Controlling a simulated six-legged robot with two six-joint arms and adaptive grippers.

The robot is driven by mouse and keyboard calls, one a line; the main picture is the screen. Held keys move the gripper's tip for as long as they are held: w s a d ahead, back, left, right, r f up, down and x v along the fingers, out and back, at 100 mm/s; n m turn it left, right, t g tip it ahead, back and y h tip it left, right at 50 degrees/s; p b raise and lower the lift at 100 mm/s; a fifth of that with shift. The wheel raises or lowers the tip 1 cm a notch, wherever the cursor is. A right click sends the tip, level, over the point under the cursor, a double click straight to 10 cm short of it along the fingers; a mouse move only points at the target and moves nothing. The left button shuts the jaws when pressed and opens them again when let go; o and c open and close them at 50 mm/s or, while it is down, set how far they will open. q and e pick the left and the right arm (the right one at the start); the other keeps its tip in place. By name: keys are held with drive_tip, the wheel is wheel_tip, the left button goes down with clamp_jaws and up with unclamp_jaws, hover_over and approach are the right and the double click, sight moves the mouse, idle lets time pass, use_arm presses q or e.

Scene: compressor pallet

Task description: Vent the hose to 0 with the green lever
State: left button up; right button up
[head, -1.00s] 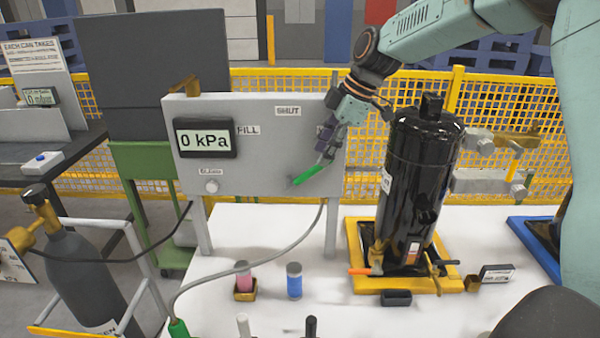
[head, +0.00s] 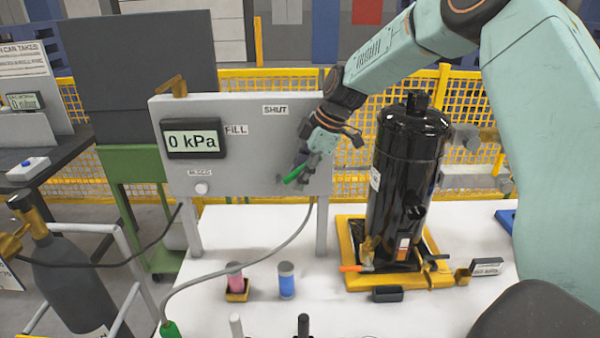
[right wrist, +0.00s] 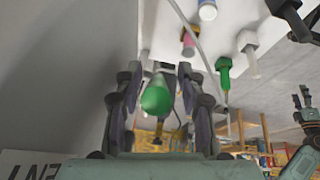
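The green lever (head: 295,173) is on the right part of the grey panel (head: 250,165) and slants down to the left; its pivot is hidden. The gauge (head: 192,138) on the panel reads 0 kPa. My right gripper (head: 306,168) is at the lever. In the right wrist view, the lever's green end (right wrist: 157,97) lies between the two fingers, which stand apart with narrow gaps beside it. The grey hose (head: 262,258) curves from under the panel to a green end (head: 170,329). My left gripper (right wrist: 303,98) shows only in the right wrist view, with fingers apart.
A black compressor (head: 405,185) stands on a yellow pallet (head: 352,283) right of the panel. A dark gas cylinder (head: 75,275) is at left.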

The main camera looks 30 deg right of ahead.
drive_tip(key=shift+w+a+f, duration=0.1)
drive_tip(key=shift+w+a, duration=0.15)
drive_tip(key=shift+w, duration=0.1)
drive_tip(key=c, duration=0.4)
drive_tip(key=shift+s+d, duration=0.1)
drive_tip(key=shift+s, duration=0.05)
clamp_jaws()
